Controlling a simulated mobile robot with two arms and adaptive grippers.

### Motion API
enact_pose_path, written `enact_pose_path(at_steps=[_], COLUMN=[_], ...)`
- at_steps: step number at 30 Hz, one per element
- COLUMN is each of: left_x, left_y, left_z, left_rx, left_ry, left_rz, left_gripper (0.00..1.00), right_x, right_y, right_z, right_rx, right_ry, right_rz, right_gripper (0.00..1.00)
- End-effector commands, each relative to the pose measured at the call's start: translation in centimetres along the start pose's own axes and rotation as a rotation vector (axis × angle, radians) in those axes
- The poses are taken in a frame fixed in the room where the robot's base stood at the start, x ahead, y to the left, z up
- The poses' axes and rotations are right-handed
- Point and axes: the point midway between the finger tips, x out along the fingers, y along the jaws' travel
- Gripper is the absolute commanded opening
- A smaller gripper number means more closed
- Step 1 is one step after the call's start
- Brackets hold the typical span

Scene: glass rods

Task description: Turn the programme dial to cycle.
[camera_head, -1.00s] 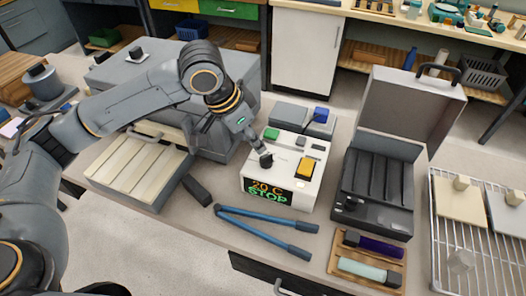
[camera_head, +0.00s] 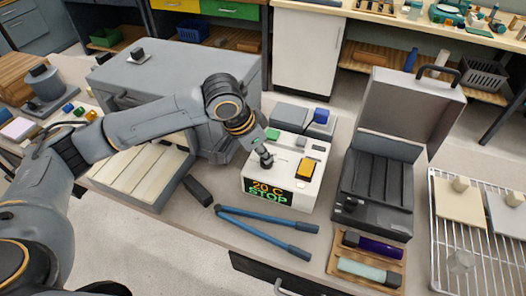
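The white control box (camera_head: 311,182) stands on the bench in the middle of the head view. Its front display (camera_head: 268,193) reads "20 C" and "STOP" in lit letters. A green button (camera_head: 272,134) and a large yellow-orange rocker (camera_head: 305,169) sit on its top. The dark programme dial (camera_head: 266,160) is on the left of the top face. My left gripper (camera_head: 262,150) reaches down from the upper left, its tip at the dial. The fingers are small and dark against the dial, so their opening is unclear. My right gripper does not show.
A large grey furnace-like box (camera_head: 180,75) is behind my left arm. A wire rack (camera_head: 445,268) is at far right.

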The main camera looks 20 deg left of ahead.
Motion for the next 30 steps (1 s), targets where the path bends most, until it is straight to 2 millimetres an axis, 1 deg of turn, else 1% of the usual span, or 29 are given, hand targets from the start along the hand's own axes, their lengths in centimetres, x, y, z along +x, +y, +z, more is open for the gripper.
enact_pose_path(at_steps=[4, 9, 12, 22, 23, 24, 26, 30], left_x=[-0.1, -0.4, -0.3, 0.0, 0.0, 0.0, 0.0, 0.0], left_y=[0.0, -0.1, -0.1, -0.1, -0.1, -0.1, -0.1, -0.1], left_z=[0.0, -0.2, -0.1, -0.1, -0.1, -0.1, -0.1, -0.1], left_rx=[0.003, 0.068, 0.108, 0.13, 0.13, 0.131, 0.13, 0.129], left_ry=[0.0, -0.003, -0.001, 0.002, 0.002, 0.002, 0.002, 0.001], left_rz=[0.002, 0.031, 0.048, 0.054, 0.054, 0.054, 0.054, 0.053], left_gripper=[0.0, 0.0, 0.0, 0.0, 0.13, 0.21, 0.34, 0.34], right_x=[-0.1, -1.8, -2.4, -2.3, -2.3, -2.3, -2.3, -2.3], right_y=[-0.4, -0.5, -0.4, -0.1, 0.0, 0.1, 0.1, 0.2], right_z=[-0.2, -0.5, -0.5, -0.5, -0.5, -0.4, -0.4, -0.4], right_rx=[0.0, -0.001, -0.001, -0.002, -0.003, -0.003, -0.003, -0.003], right_ry=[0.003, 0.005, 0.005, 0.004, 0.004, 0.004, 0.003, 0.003], right_rz=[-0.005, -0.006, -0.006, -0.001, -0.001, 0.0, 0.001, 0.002], right_gripper=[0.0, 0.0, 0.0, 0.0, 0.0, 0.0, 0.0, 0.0])
